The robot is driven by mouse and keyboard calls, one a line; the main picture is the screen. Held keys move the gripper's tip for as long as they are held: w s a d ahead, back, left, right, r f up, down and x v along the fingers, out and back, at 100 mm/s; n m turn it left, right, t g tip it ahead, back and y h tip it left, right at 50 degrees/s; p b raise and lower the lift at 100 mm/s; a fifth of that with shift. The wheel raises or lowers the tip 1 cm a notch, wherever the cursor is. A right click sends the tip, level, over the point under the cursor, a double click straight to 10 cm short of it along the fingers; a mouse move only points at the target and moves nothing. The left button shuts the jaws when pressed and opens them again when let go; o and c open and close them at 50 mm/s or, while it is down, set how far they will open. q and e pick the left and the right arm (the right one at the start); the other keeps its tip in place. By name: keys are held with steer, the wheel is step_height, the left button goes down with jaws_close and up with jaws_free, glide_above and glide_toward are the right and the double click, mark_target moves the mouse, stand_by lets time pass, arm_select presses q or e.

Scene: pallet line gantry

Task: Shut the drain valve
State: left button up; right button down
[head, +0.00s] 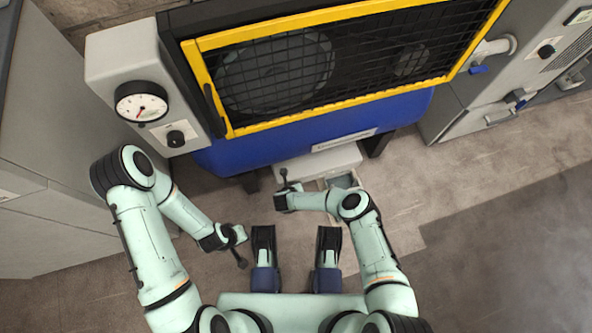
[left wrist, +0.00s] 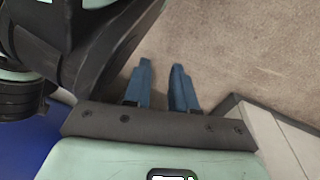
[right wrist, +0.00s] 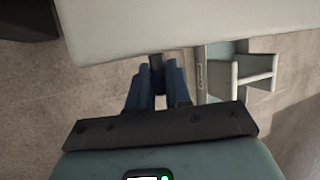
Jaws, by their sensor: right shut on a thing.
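My right gripper (head: 281,196) reaches under the front of the blue machine (head: 300,145), beside a pale grey box (head: 318,163). In the right wrist view its two blue fingers (right wrist: 154,88) are shut on a small dark piece (right wrist: 157,62) just below the box's edge. It looks like the drain valve's handle, but its body is hidden and I cannot tell its position. My left gripper (head: 240,236) hangs low over the floor, away from the machine. In the left wrist view its blue fingers (left wrist: 161,86) are apart with nothing between them.
A pale open tray (right wrist: 238,72) stands right of my right gripper. A yellow-framed mesh guard (head: 330,60) covers the machine's front. A dial gauge (head: 141,102) is on the left panel. Grey cabinets stand at both sides. Floor at the right is clear.

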steer(key=shift+a+f+h+b, duration=0.15)
steer(key=shift+h+b, duration=0.15)
steer(key=shift+h, duration=0.3)
arm_select(q)
steer(key=shift+g, duration=0.7)
steer(key=shift+s+a+f+b, duration=0.1)
steer(key=shift+s+f+b, duration=0.15)
steer(key=shift+s+f, duration=0.5)
steer(key=shift+s+a+f+b, duration=0.1)
steer(key=shift+s+f+b, duration=0.25)
steer(key=shift+s, duration=0.65)
arm_select(e)
steer(key=shift+s+n+t+h, duration=0.1)
steer(key=shift+n+t+h, duration=0.2)
steer(key=shift+t+h, duration=0.35)
arm_select(q)
steer(key=shift+f, duration=0.1)
arm_select(e)
steer(key=c, duration=1.1)
jaws_free()
